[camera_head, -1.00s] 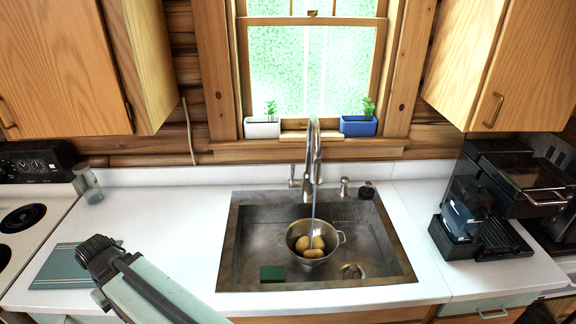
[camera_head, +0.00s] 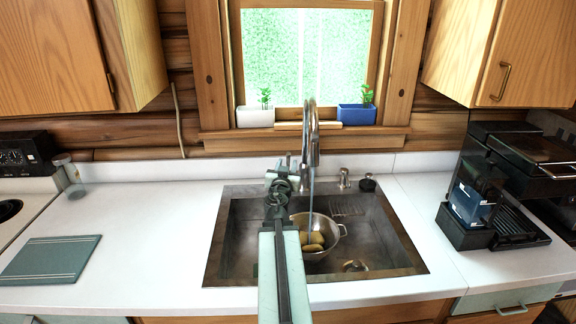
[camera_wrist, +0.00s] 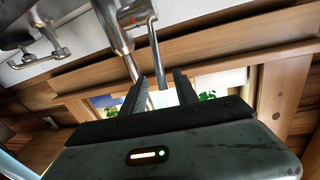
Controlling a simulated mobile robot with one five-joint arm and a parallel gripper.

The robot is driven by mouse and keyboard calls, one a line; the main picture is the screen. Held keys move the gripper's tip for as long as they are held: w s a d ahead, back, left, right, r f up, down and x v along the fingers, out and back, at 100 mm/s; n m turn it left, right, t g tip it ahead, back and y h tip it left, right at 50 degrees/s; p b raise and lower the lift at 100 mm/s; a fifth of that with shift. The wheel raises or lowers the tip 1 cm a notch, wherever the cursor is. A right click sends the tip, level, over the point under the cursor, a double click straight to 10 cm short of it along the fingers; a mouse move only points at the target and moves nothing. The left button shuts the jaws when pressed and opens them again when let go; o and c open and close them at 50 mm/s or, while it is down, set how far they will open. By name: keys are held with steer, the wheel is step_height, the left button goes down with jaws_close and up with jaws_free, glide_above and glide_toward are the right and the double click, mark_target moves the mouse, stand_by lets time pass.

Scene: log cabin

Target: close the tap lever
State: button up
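The chrome tap (camera_head: 311,130) stands behind the sink, and a thin water stream (camera_head: 311,205) falls from its spout. The tap lever (camera_head: 289,159) is on the tap's left side, partly hidden behind my gripper (camera_head: 281,170). In the wrist view, my gripper (camera_wrist: 160,74) has its two dark fingers apart. The lever (camera_wrist: 154,52) shows as a slim chrome rod that appears in line with the gap between them. Contact cannot be told. The tap neck (camera_wrist: 116,35) passes just left of the lever.
The sink (camera_head: 400,262) holds a metal colander (camera_head: 336,234) with potatoes (camera_head: 312,243). A soap dispenser (camera_head: 344,178) stands right of the tap. White and blue planters (camera_head: 255,117) (camera_head: 356,118) sit on the sill. A coffee machine (camera_head: 470,215) stands right; the left counter is mostly clear.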

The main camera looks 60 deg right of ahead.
steer(key=shift+d, duration=0.15)
steer(key=x, duration=0.7)
steer(key=shift+w+d, duration=0.2)
steer(key=shift+d, duration=0.05)
jaws_close()
steer(key=shift+s, duration=0.1)
stand_by(1.0)
